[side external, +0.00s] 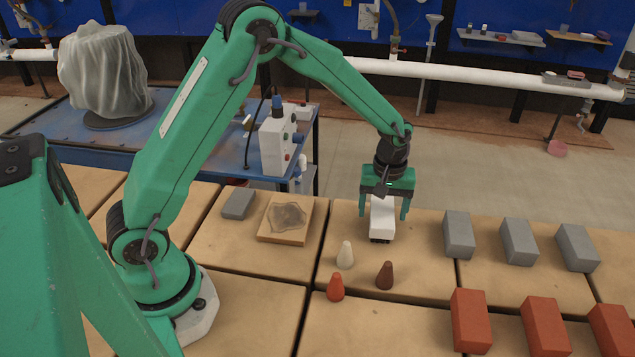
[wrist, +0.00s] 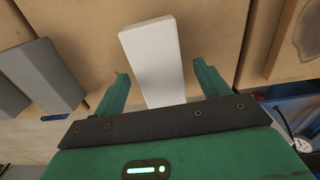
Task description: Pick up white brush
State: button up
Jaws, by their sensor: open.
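The white brush (side external: 382,214) is a white block with a dark lower edge, on the tan table. In the wrist view the white brush (wrist: 153,58) lies lengthwise between the fingers. My gripper (side external: 383,210) is above and around it, with one finger on either side. In the wrist view my gripper (wrist: 160,80) is open, and a gap shows between each finger and the brush. The far finger's full length and the brush's underside are partly hidden.
Several grey bricks (side external: 458,235) stand to the right, with several red bricks (side external: 471,321) nearer the front. White (side external: 345,255), brown (side external: 384,276) and orange (side external: 335,288) cones stand in front of the brush. A wooden board (side external: 285,220) and a grey block (side external: 238,204) lie left.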

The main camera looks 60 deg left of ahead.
aim_at(384, 213)
jog(key=shift+f, duration=0.85)
jog(key=c, duration=1.1)
jog(key=shift+c, duration=0.2)
jog(key=shift+r, duration=0.2)
jog(key=shift+r, duration=0.6)
jog(key=r, duration=0.3)
jog(key=shift+s+d+r, duration=0.1)
jog(key=shift+s+d, duration=0.05)
jog(key=shift+d, duration=0.2)
jog(key=s+d+r, duration=0.6)
jog(key=d, duration=0.2)
jog(key=shift+s+d+r, duration=0.15)
jog(key=shift+s+d, duration=0.15)
jog(key=shift+s, duration=0.05)
